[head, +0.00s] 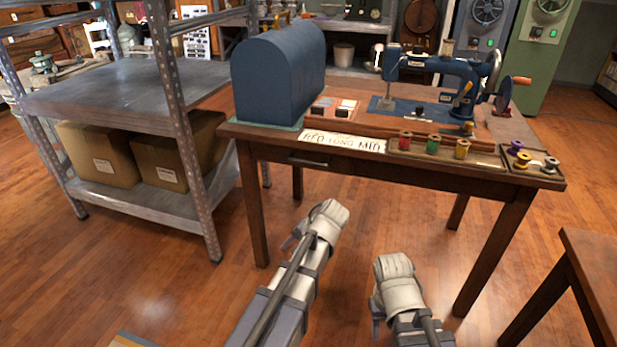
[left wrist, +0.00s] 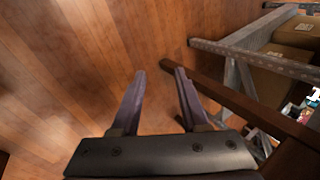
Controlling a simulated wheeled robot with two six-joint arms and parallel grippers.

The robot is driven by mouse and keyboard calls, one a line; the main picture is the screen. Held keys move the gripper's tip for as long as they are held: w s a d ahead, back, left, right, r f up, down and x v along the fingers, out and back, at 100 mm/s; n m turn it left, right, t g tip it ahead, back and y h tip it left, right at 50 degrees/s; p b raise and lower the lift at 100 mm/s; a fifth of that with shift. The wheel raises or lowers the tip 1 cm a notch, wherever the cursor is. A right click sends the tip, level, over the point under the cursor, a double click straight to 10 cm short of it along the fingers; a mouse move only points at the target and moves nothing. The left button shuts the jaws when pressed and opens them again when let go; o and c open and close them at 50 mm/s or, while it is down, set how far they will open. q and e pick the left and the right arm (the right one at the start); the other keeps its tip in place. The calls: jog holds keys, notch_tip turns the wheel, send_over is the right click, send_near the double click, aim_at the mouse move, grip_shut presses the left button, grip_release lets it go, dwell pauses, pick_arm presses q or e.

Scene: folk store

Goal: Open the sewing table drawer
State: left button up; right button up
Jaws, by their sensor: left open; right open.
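The wooden sewing table (head: 398,169) stands ahead, with its drawer (head: 290,156) in the front apron below the top. The drawer looks flush with the apron, and a dark handle (head: 308,161) shows on it. My left gripper (head: 318,222) is in front of and below the drawer, apart from the handle. In the left wrist view the left gripper (left wrist: 160,72) is open and empty, with bare floor between its fingers. My right gripper (head: 393,270) is open, lower and further right, in front of the table; its fingers are mostly hidden.
A blue domed case (head: 277,75), a sewing machine (head: 435,75) and a tray of thread spools (head: 445,153) stand on the table. A metal shelf (head: 120,90) with cardboard boxes is at left. Another wooden table (head: 595,265) is at lower right.

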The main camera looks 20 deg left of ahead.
pick_arm(q)
jog(key=w+r+m+t+y, duration=0.2)
jog(key=w+r+y, duration=0.3)
jog(key=w+r, duration=0.45)
jog(key=m+t+y, duration=0.3)
jog(key=y, duration=0.2)
send_near(312, 164)
jog(key=x, duration=0.3)
jog(key=shift+w+a+r, duration=0.15)
jog(key=shift+a, duration=0.1)
jog(key=shift+n, duration=0.3)
jog(key=shift+b+x, duration=0.3)
jog(key=shift+x, duration=3.65)
grip_shut()
